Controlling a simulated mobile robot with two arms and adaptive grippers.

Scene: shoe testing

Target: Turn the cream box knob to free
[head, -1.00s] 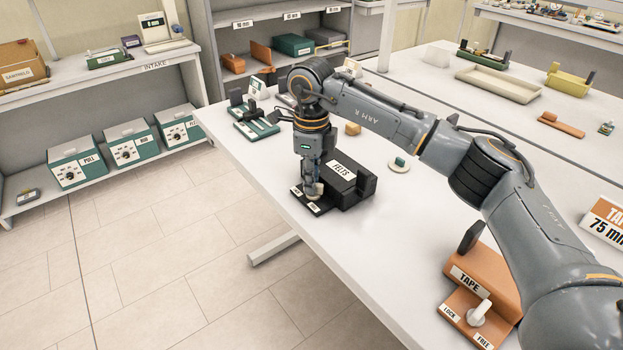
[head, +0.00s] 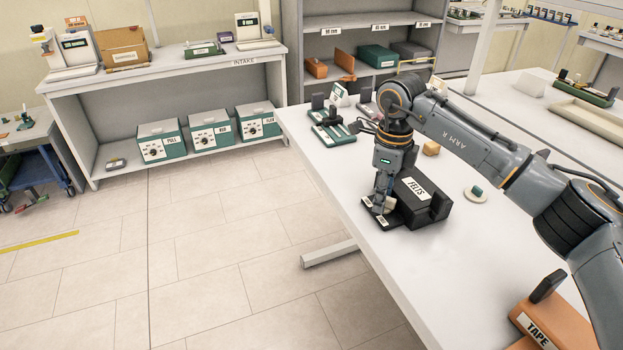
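My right gripper (head: 383,207) points down at the front plate (head: 376,218) of a black box labelled FELTS (head: 420,187), on the left edge of the long white table. A pale knob shows low between its fingers, mostly hidden. Whether the fingers grip it I cannot tell. White labels lie on the plate beside it, too small to read. I cannot make out which box is the cream one. My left gripper is not in view.
An intake shelf (head: 180,72) with several green boxes stands at the left. The tiled floor between is clear.

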